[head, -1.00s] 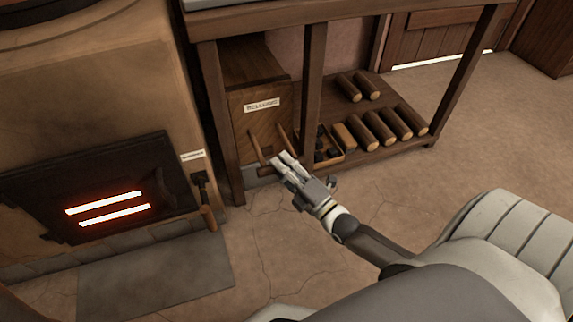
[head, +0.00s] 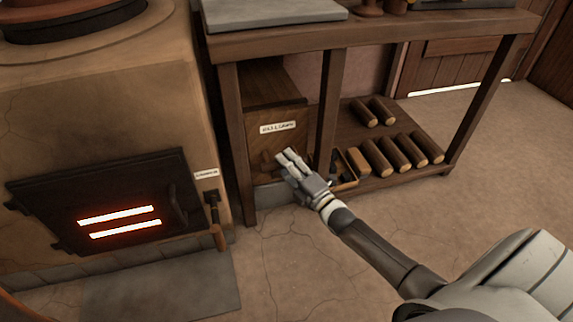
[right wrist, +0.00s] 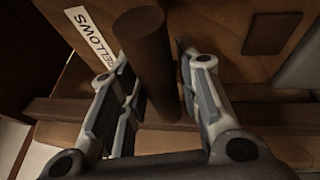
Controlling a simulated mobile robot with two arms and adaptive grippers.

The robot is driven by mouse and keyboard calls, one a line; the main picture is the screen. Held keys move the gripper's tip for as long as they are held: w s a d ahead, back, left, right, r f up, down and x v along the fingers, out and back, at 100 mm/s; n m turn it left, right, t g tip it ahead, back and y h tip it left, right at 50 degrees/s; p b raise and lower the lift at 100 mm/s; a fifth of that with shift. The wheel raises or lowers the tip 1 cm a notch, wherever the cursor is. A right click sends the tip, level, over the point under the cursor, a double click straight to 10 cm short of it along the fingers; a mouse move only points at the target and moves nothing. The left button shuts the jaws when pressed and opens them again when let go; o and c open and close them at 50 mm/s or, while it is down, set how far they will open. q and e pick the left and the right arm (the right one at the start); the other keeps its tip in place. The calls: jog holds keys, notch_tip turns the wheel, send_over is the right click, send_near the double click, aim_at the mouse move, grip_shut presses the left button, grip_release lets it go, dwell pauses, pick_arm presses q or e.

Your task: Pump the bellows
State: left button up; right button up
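The bellows (head: 262,142) is a wooden box under the workbench, with a white label on its front reading BELLOWS in the right wrist view (right wrist: 88,35). Its handle, a dark round wooden bar (right wrist: 150,55), runs between the fingers of my right gripper (right wrist: 155,75). Both fingers lie close against the bar's sides, so the gripper looks shut on it. In the head view my right gripper (head: 286,157) is at the front of the box and hides part of the handle, which sits near the box front. My left gripper is out of view.
The stove (head: 100,110) with a glowing slotted door (head: 110,205) stands at left. The workbench (head: 400,38) has legs near my right arm. The floor in front is clear.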

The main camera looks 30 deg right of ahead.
jog(key=shift+o, duration=0.9)
jog(key=shift+a, duration=0.15)
jog(key=shift+s+f, duration=0.1)
jog(key=shift+s, duration=0.3)
jog(key=v, duration=1.1)
jog(key=shift+s, duration=0.15)
